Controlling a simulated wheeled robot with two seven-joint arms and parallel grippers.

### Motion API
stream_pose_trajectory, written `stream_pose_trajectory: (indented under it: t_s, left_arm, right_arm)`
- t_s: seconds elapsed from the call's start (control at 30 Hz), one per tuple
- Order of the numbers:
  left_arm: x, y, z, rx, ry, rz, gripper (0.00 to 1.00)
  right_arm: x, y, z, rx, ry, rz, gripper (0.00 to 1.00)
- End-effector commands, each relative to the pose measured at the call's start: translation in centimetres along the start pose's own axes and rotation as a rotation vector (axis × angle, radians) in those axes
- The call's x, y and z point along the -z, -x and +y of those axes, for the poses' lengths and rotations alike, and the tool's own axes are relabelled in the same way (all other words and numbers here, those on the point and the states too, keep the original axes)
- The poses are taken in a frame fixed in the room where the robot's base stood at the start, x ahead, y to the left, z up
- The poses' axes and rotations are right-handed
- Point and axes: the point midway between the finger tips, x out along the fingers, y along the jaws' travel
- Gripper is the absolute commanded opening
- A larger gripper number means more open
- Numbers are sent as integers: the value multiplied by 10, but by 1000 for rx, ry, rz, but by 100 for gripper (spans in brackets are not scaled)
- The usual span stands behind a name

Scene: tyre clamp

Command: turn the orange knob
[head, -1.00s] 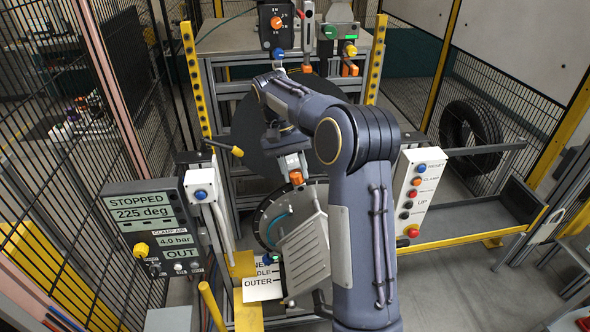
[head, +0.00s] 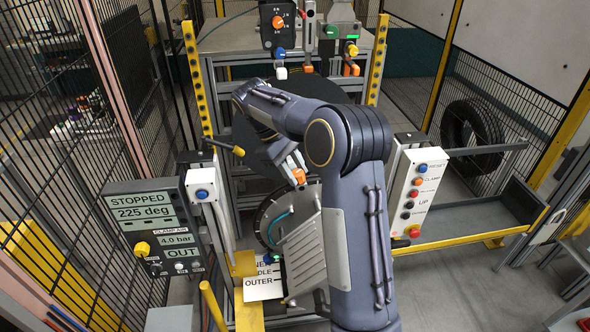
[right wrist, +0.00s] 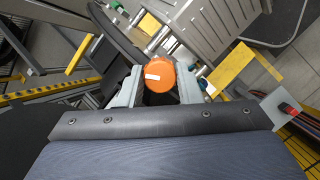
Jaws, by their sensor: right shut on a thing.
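My right gripper (head: 294,168) is shut on an orange knob (head: 299,176), in front of the large dark disc (head: 243,135). In the right wrist view the round orange knob (right wrist: 160,74) with a white mark sits between the two grey fingers of my right gripper (right wrist: 157,85). What lies behind the knob is mostly hidden. Another orange knob (head: 278,22) is on a black dial box at the top of the head view, away from my gripper. My left gripper is not in view.
A screen panel (head: 155,225) at the left reads STOPPED, 225 deg, 4.0 bar and OUT. A white button panel (head: 418,190) stands at the right. A label plate (head: 263,289) with OUTER on it is below my gripper. Mesh fencing flanks the station.

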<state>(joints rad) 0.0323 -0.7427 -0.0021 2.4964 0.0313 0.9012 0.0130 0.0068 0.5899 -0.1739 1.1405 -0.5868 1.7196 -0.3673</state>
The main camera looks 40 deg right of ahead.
Motion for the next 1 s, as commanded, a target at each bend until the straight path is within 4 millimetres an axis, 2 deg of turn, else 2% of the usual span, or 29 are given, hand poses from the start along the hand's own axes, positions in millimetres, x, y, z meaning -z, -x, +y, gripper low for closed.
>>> stream_pose_trajectory:
  t_s: [0.5, 1.0]
  left_arm:
    - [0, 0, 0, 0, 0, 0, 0]
    - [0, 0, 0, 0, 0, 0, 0]
  right_arm:
    - [0, 1, -1, -116, 426, 4, 9]
    - [0, 1, -2, -160, 593, 3, 9]
